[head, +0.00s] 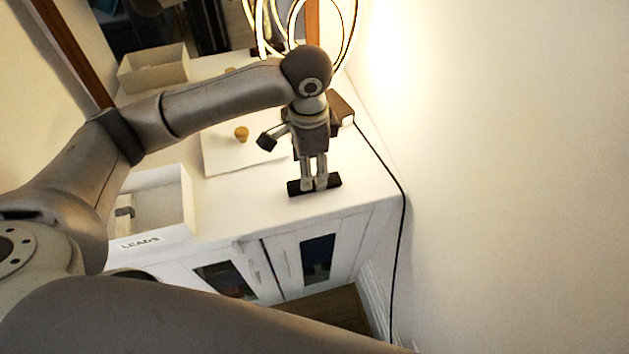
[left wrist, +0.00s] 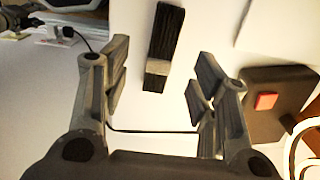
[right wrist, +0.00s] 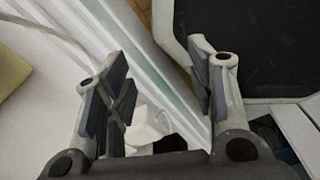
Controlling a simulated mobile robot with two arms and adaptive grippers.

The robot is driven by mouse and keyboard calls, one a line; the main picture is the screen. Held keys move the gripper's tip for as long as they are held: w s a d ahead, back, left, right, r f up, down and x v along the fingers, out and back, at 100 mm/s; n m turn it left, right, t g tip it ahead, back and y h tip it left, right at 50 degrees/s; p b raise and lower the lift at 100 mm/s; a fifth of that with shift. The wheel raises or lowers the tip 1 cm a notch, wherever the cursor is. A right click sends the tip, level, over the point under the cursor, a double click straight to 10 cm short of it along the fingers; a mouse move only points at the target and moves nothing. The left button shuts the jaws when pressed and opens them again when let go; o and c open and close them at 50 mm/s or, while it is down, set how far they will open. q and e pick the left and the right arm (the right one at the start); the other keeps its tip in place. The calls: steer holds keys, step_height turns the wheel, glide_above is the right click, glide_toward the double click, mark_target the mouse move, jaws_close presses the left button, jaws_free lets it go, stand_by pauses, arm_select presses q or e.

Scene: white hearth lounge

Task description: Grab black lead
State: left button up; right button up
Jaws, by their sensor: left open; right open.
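The black lead (left wrist: 168,35) is a narrow dark bundle with a grey band, lying on the white cabinet top. In the left wrist view it sits just beyond and between the fingertips of my left gripper (left wrist: 160,78), which is open and empty. In the head view my left gripper (head: 314,184) points down at the lead (head: 333,181), and its fingers hide the lead's middle. I cannot tell whether they touch it. My right gripper (right wrist: 162,75) is open and empty, away from the lead.
A white box labelled LEADS (head: 185,212) stands at the left front, with a grey item inside. Another box (head: 152,68) is behind. A white board (head: 222,155) carries a yellowish knob (head: 241,134). A dark block (head: 340,106), a ring lamp (head: 350,25) and a black cord (head: 404,222) are close by.

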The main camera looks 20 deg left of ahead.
mark_target(314, 184)
arm_select(q)
steer(key=f, duration=0.5)
steer(key=shift+a+f, duration=0.25)
steer(key=shift+f, duration=0.15)
steer(key=c, duration=1.1)
steer(key=shift+r, duration=0.1)
